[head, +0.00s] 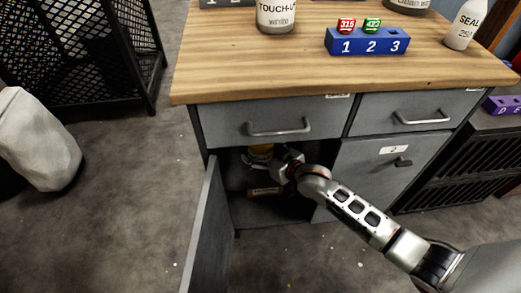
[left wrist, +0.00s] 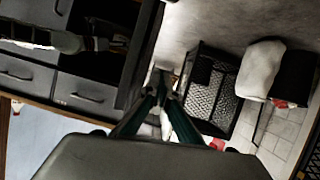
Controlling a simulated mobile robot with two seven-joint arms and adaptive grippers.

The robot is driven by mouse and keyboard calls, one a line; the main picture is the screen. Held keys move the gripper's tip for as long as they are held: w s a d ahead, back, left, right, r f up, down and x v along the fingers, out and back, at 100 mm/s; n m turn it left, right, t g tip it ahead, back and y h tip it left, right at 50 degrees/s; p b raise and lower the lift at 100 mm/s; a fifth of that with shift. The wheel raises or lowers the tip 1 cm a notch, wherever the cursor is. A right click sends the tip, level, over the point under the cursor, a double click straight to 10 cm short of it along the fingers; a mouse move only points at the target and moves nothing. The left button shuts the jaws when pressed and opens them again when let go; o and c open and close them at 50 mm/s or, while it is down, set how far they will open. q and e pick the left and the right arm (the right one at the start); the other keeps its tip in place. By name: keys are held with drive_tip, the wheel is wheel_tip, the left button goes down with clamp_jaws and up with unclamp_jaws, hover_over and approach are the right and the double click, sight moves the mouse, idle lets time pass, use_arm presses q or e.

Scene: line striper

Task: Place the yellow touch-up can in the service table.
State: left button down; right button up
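The yellow touch-up can (head: 261,152) is inside the open left compartment of the service table (head: 340,78), just under the left drawer. Only its upper part shows. My right gripper (head: 258,163) reaches into this compartment from the right, with its fingers around the can and seemingly closed on it; the fingers hide its lower part. My left gripper is outside the head view. In the left wrist view the left gripper (left wrist: 163,92) is empty and its fingers converge to nearly touching tips. My right arm (left wrist: 55,40) also shows there, at the cabinet.
The compartment door (head: 207,235) stands open toward the front left. An orange-labelled item (head: 264,191) lies low inside. A large touch-up can (head: 276,14), a blue numbered rack (head: 366,42) and a white bottle (head: 465,25) stand on top. A mesh bin (head: 80,50) and white sack (head: 38,140) are left.

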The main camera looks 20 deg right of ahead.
sight(270, 153)
drive_tip(key=shift+r, duration=0.1)
drive_tip(key=shift+r, duration=0.2)
drive_tip(key=shift+s+d+r+p, duration=0.1)
drive_tip(key=shift+s+r+p, duration=0.15)
drive_tip(key=shift+s+p, duration=0.05)
drive_tip(key=v, duration=0.1)
drive_tip(key=p+v, duration=0.1)
drive_tip(key=shift+s+r, duration=0.15)
drive_tip(key=shift+r, duration=0.15)
drive_tip(key=p+v, duration=0.2)
drive_tip(key=v, duration=0.5)
drive_tip(key=shift+f, duration=0.15)
drive_tip(key=shift+s+d+p, duration=0.2)
drive_tip(key=shift+s+p, duration=0.25)
drive_tip(key=shift+s, duration=0.35)
use_arm(q)
drive_tip(key=shift+m+g+y, duration=0.5)
drive_tip(key=shift+m+g, duration=0.1)
drive_tip(key=shift+m, duration=0.2)
drive_tip(key=a+f, duration=0.1)
drive_tip(key=s+a, duration=0.1)
drive_tip(key=a+f, duration=0.1)
drive_tip(key=shift+s+a+f, duration=0.2)
drive_tip(key=shift+s+f, duration=0.15)
use_arm(e)
drive_tip(key=shift+s, duration=0.1)
use_arm(q)
drive_tip(key=shift+r, duration=0.15)
